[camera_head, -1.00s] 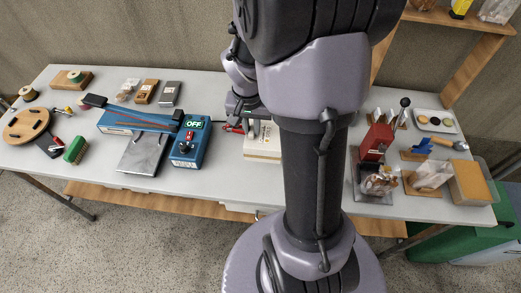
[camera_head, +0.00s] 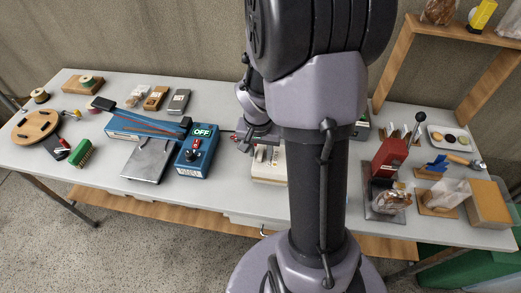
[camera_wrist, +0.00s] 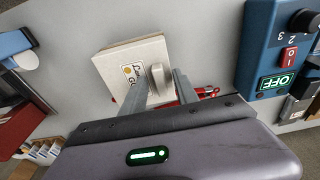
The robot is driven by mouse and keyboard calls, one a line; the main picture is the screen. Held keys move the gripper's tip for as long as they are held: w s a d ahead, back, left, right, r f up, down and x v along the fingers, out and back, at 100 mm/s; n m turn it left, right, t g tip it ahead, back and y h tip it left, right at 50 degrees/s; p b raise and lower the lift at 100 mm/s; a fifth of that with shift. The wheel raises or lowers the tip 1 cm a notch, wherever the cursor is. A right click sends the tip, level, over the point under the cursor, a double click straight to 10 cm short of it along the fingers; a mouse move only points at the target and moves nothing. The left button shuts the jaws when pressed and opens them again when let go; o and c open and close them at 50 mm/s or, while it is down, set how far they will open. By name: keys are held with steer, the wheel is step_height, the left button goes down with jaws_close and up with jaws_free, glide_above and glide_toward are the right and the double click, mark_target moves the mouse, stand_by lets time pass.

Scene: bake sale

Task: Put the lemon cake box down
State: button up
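The lemon cake box (camera_wrist: 118,58) is a pale, flat box with a printed label and a raised white grip on top. In the wrist view, my gripper (camera_wrist: 161,73) has its two fingers on either side of that grip, appearing shut on it. Only part of the box (camera_head: 268,167) shows in the head view, below my gripper (camera_head: 260,143); my arm hides its right side. The box is at or just over the table; I cannot tell whether its underside touches.
The blue switch box marked OFF (camera_head: 198,152) stands just left of the cake box on the grey table (camera_head: 225,200). A red item (camera_wrist: 207,92) lies behind my fingers. A red press (camera_head: 388,158) and a tray (camera_head: 450,138) are farther right. Bare table shows in front.

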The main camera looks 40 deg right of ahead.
steer(key=s+a+r+n+t+p, duration=0.1)
steer(key=a+r+p, duration=0.3)
steer(key=r, duration=0.6)
steer(key=s+a+r+n+t+p, duration=0.1)
steer(key=a+r, duration=0.5)
steer(key=r, duration=0.4)
steer(key=s+a+r+n+t+y, duration=0.2)
steer(key=s+a+r+n+y, duration=0.1)
steer(key=s+a, duration=0.6)
steer(key=shift+s+a+r+t+b, duration=0.15)
steer(key=shift+a+r+t+b, duration=0.25)
steer(key=shift+a+r, duration=0.85)
